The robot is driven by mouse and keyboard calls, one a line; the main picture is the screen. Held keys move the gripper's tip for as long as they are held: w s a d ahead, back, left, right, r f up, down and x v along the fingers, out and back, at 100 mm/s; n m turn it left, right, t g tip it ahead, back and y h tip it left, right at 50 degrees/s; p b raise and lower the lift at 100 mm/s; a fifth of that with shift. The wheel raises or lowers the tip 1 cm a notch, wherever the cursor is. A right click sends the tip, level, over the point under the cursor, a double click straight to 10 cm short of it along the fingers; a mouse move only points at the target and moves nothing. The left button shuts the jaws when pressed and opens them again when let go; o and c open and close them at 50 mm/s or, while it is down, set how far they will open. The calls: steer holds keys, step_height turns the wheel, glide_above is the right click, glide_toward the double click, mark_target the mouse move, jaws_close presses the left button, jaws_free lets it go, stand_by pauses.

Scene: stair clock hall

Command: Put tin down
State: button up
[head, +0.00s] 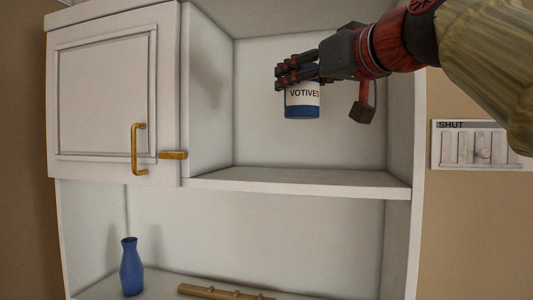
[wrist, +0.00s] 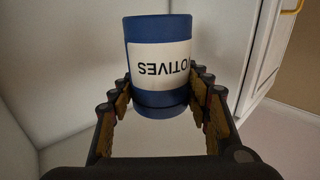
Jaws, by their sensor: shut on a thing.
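The tin (head: 302,106) is a blue cylinder with a white label reading "VOTIVES". My gripper (head: 297,76) is shut on it near its top, inside the open upper compartment of a white cabinet. In the head view the tin looks upright and hangs above the shelf board (head: 300,182), with a gap of back wall below it. In the wrist view the tin (wrist: 160,88) sits between the two fingers (wrist: 160,110), its label upside down in the picture. The gripper's fingers hide the tin's top in the head view.
A closed cabinet door (head: 100,90) with a brass handle (head: 137,149) is left of the compartment. A blue vase (head: 131,267) and a wooden bar (head: 225,292) are on the lower level. The upper shelf surface looks bare.

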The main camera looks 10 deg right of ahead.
steer(key=w+a+f, duration=0.2)
steer(key=w+f, duration=0.1)
steer(key=w+a+f+p, duration=0.1)
steer(key=w+a+f, duration=0.2)
steer(key=f, duration=0.1)
steer(key=w+a+f+p, duration=0.1)
steer(key=w+a+f, duration=0.1)
steer(key=w+f, duration=0.1)
steer(key=shift+w+a+f, duration=0.1)
steer(key=shift+a+f, duration=0.1)
steer(key=shift+f, duration=0.75)
steer(key=shift+f, duration=0.2)
steer(key=o, duration=1.3)
steer(key=shift+r, duration=0.1)
